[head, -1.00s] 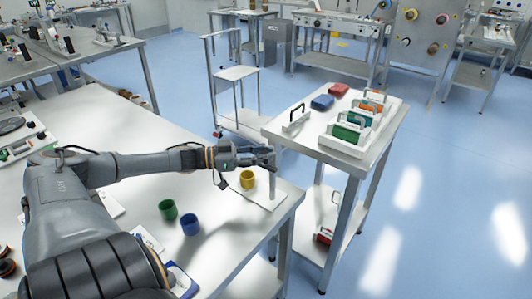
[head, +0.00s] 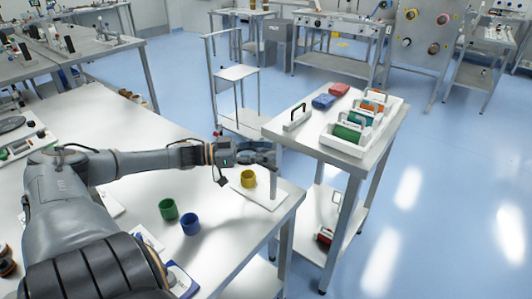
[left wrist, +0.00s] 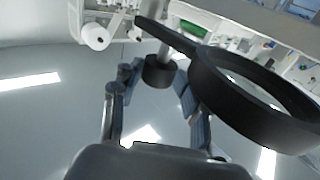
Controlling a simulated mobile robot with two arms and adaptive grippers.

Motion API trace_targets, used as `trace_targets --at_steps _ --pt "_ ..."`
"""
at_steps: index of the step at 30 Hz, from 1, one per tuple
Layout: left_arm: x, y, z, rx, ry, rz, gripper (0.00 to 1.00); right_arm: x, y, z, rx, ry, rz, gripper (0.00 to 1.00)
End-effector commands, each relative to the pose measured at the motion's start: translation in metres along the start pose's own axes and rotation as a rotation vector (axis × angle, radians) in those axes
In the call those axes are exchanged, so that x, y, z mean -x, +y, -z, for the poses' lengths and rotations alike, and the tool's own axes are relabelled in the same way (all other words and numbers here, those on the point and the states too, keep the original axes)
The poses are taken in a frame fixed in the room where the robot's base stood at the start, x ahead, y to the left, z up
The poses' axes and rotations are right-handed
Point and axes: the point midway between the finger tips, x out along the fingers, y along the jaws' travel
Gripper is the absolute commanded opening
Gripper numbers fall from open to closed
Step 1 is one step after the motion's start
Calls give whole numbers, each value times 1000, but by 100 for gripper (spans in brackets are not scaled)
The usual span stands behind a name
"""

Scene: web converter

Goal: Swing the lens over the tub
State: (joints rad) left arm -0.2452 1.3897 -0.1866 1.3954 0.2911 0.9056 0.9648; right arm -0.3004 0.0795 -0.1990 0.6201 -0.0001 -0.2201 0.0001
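The yellow tub (head: 249,179) stands upright on a white base plate (head: 268,203) near the table's corner. A pale post (head: 272,186) rises from that plate, right of the tub. My left gripper (head: 266,161) is above and slightly beyond the tub, by the post. In the left wrist view, the lens in its black ring (left wrist: 250,105) is at right, with a dark arm running up left. My left gripper (left wrist: 156,82) has its fingers apart there, with a black round knob (left wrist: 160,72) in the gap; contact is unclear. The lens is hard to make out in the head view. My right gripper is not in view.
A green tub (head: 168,209) and a blue tub (head: 190,224) stand on the same table, nearer me. A side table (head: 300,137) at right holds red and blue blocks and a white rack (head: 348,146). Blue floor lies beyond.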

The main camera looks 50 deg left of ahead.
Motion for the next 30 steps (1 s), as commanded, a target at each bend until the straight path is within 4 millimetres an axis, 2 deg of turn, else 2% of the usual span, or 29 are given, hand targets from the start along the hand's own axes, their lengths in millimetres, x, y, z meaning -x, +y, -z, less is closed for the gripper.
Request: trace_targets --at_steps 13,30 --pt "3 4 -5 9 -7 -8 52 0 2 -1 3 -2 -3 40" --pt "40 4 -7 11 -7 -7 52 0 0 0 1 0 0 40"
